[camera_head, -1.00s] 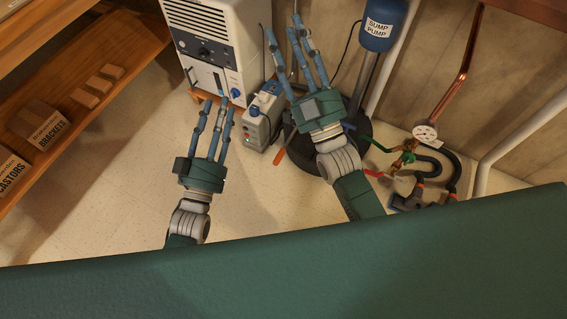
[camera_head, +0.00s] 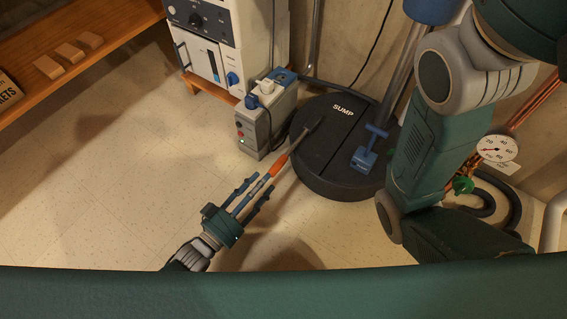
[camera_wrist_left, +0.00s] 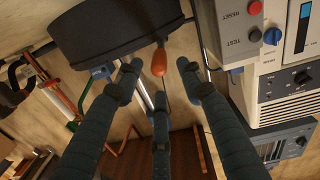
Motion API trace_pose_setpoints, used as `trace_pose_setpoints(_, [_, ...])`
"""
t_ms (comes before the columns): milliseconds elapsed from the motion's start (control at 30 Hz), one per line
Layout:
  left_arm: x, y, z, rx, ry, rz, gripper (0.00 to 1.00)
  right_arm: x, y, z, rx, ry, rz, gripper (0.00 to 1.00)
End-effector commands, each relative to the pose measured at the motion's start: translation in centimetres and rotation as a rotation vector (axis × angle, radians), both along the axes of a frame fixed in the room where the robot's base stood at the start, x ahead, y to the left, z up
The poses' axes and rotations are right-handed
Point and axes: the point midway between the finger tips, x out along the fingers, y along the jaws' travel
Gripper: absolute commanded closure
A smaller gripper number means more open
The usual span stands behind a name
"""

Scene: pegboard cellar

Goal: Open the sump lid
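The round black sump lid (camera_head: 325,165), marked SUMP, lies flat and shut on the floor. A blue T-shaped fitting (camera_head: 366,158) is on its right part. An orange-handled tool (camera_head: 278,165) leans at its left edge, its grey shaft reaching onto the lid. My left gripper (camera_head: 256,188) is open, fingers spread, at the lower end of the orange handle. In the left wrist view the orange handle (camera_wrist_left: 159,61) shows just past the fingertips, against the black sump side (camera_wrist_left: 110,35). My right arm crosses the right side; its gripper is out of view.
A grey box with plugs (camera_head: 262,120) stands left of the sump, next to a white cabinet (camera_head: 225,50). A wooden shelf (camera_head: 80,60) is at left. A gauge (camera_head: 497,149), pipes and hoses are at right. The floor at left is clear.

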Motion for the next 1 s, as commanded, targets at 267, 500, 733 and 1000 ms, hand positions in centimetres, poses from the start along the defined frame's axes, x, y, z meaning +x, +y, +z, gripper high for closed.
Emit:
trace_pose_setpoints(267, [4.3,-3.4,-0.3,-0.003,-0.005,0.0,0.61,-0.5,0.1,-2.7,-0.001,-0.013,-0.001,0.6])
trace_pose_setpoints(500, [6.9,-5.5,-0.1,-0.003,-0.003,0.0,0.61,-0.5,0.1,-4.2,-0.001,-0.012,-0.001,0.6])
trace_pose_setpoints(733, [7.5,-6.0,0.1,-0.001,-0.002,0.0,0.61,-0.5,0.1,-4.5,-0.001,-0.013,-0.001,0.6])
trace_pose_setpoints(1000, [7.5,-5.9,0.2,-0.001,-0.002,0.0,0.79,-0.5,0.1,-4.4,-0.002,-0.013,-0.002,0.6])
